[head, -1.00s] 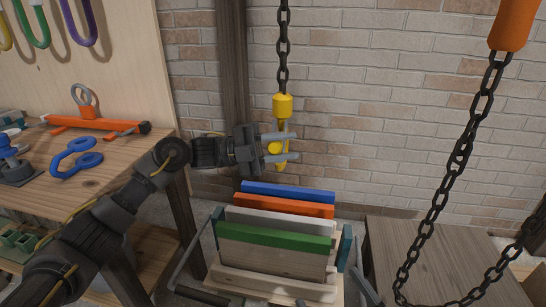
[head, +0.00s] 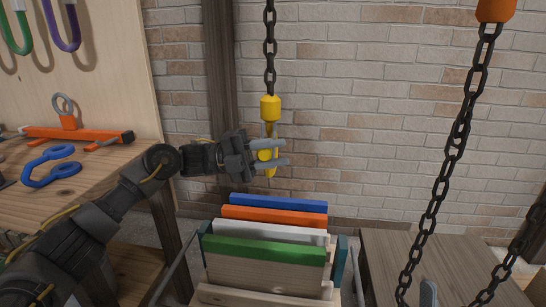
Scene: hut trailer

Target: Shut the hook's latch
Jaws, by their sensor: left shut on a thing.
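The yellow hook (head: 270,108) hangs upright from a dark chain in front of the brick wall. My left gripper (head: 275,152) reaches in from the left at the hook's lower part. Its two grey fingers are shut on the yellow hook, one finger above the other, and yellow shows between them. The fingers hide much of the hook's lower half, and I cannot make out the latch apart from the hook body. A grey tip (head: 428,292) at the bottom edge looks like a finger of my right gripper; its opening cannot be seen.
Below the hook stands a rack with upright boards edged blue, orange, white and green (head: 265,250). A wooden workbench (head: 95,172) with a blue shackle (head: 50,167) and an orange tool (head: 75,134) is at left. A heavy chain (head: 450,150) hangs at right by a wooden table (head: 400,250).

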